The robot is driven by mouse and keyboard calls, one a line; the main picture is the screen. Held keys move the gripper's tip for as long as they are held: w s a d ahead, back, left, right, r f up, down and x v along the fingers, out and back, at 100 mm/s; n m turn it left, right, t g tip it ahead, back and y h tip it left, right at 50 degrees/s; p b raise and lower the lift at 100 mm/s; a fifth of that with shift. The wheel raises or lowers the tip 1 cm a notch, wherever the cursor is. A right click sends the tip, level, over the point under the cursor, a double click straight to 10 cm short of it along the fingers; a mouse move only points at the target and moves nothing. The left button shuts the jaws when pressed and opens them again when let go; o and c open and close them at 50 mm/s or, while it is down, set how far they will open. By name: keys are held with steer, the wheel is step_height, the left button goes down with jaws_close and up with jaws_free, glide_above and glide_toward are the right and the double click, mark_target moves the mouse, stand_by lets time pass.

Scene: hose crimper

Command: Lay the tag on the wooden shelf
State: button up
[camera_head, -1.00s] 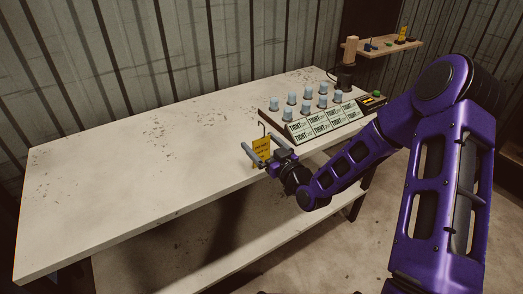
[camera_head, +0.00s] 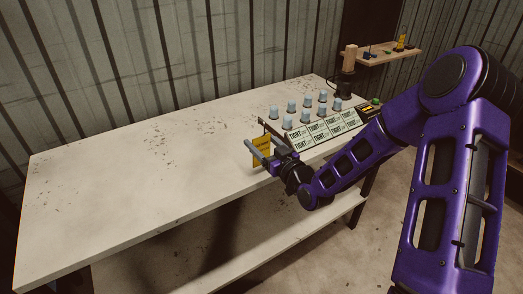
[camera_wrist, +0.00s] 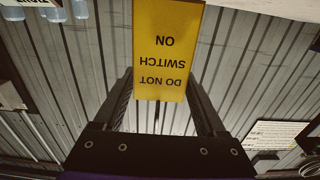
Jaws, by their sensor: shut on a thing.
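The yellow tag (camera_wrist: 166,60) hangs between the fingers of my gripper (camera_wrist: 160,85) in the wrist view; its words "DO NOT SWITCH ON" appear upside down. In the head view the tag (camera_head: 261,151) is upright above the front part of the bench, and my gripper (camera_head: 264,150) is shut on it. The wooden shelf (camera_head: 392,53) is on the back wall at the upper right, well away from my gripper. It carries small items, among them a yellow one (camera_head: 401,42).
The white workbench (camera_head: 130,190) is bare on its left. A board of "TIGHT" labels (camera_head: 325,130) with several light-blue capped pieces (camera_head: 306,103) stands near my gripper. Behind it are a control box with a green button (camera_head: 375,101) and a dark machine with a tan cylinder (camera_head: 350,58).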

step_height(320, 180, up, 5)
steer(key=shift+r+p, duration=0.1)
steer(key=shift+p, duration=0.3)
steer(key=s+d+f+m+t+h+p, duration=0.1)
steer(key=s+d+f+m+h+p, duration=0.1)
steer(key=d+h, duration=0.3)
steer(key=s+d+f+m+t+h+p, duration=0.2)
steer(key=d+f+m+h, duration=0.2)
steer(key=d, duration=0.7)
steer(key=shift+f+m+h, duration=0.4)
steer(key=shift+f+h, duration=0.1)
steer(key=shift+f, duration=0.05)
steer(key=w+a+r+n+g+y+b, duration=0.1)
steer(key=a+r+n+y, duration=0.1)
steer(key=a, duration=0.3)
steer(key=w+a+r+n+g+y+b, duration=0.1)
steer(key=a+r+n+y, duration=0.1)
steer(key=a+r+y, duration=0.1)
steer(key=w+a+r+n+g+y+b, duration=0.1)
steer(key=w+a+r+n+y+b, duration=0.1)
steer(key=a+y, duration=0.3)
steer(key=shift+a+r+n, duration=0.2)
steer(key=shift+a+r, duration=0.15)
steer(key=shift+a, duration=0.4)
steer(key=shift+a+r+n, duration=0.2)
steer(key=shift+a+r, duration=0.1)
steer(key=shift+a, duration=0.45)
step_height(320, 180, down, 10)
steer(key=shift+r+b, duration=0.2)
steer(key=shift+b, duration=0.85)
